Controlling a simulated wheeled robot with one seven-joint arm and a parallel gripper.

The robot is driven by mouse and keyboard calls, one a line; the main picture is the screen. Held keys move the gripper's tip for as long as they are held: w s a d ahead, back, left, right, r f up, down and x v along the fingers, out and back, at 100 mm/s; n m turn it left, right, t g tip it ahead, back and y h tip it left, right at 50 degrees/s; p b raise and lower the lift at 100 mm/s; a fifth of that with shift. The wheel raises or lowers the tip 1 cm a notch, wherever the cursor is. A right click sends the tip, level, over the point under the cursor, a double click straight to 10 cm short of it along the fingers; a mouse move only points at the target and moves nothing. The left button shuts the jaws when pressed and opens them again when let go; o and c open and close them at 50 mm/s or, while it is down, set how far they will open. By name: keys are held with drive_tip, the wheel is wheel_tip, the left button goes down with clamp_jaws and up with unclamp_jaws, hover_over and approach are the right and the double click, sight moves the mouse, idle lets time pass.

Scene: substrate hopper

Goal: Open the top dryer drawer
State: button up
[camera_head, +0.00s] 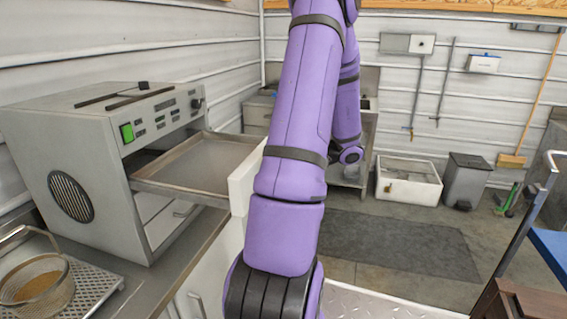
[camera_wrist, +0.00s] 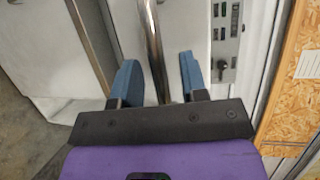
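The dryer (camera_head: 85,150) is a grey box on the counter at the left, with a green switch and small controls along its top front. Its top drawer (camera_head: 205,160) is slid well out, showing an empty shallow metal tray behind a white front (camera_head: 240,185). My purple arm hides the right part of that front and its handle. In the wrist view, a shiny bar handle (camera_wrist: 153,40) runs between the two blue fingers of my gripper (camera_wrist: 158,75). The fingers are apart, with gaps visible beside the bar. My gripper is hidden in the head view.
A wire basket (camera_head: 35,283) stands on a perforated tray at the front left. Dark mat (camera_head: 400,245) and open floor lie to the right. A blue-topped cart (camera_head: 550,250) stands far right.

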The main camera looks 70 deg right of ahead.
drive_tip(key=v, duration=1)
drive_tip(key=shift+s+d, duration=0.1)
idle(0.3)
